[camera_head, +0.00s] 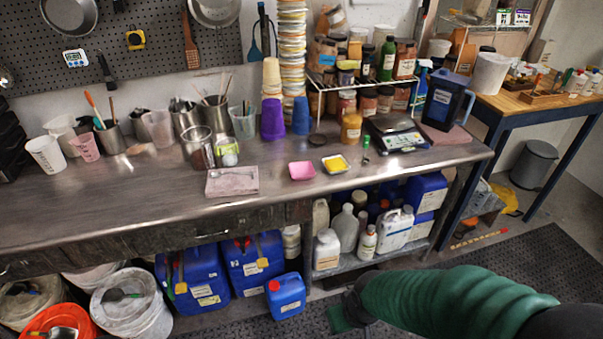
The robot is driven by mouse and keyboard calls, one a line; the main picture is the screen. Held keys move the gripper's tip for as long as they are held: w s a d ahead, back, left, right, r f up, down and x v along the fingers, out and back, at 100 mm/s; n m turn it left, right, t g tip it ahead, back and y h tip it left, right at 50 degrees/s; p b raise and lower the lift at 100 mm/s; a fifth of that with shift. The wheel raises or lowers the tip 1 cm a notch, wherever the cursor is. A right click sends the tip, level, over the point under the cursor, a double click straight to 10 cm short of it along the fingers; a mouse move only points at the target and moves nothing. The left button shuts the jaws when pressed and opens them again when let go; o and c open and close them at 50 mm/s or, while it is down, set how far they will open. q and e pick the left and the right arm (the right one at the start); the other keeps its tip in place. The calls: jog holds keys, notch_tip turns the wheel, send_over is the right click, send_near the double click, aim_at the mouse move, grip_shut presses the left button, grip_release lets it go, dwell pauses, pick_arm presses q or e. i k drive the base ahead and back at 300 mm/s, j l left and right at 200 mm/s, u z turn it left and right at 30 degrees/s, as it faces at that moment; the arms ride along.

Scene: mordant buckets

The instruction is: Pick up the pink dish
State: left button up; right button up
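The pink dish (302,171) is a small, shallow, square dish. It sits upright on the metal workbench (120,205), near the front edge and right of the middle. It looks empty, and no gripper is near it. A green ribbed sleeve (440,300) with a dark end comes in from the lower right and seems to be my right arm. Its end is low, in front of the bench and well below the dish. I cannot make out fingers there. My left gripper is out of view.
A dish with yellow contents (336,164) stands close to the right of the pink dish. A pale slab (232,181) lies to its left. Purple cups (272,118) and a scale (398,138) stand behind. Blue containers (192,275) and white buckets (132,304) stand below.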

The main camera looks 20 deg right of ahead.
aim_at(303, 171)
jog(key=i, duration=0.45)
jog(key=i+j+z, duration=0.1)
jog(key=i, duration=0.35)
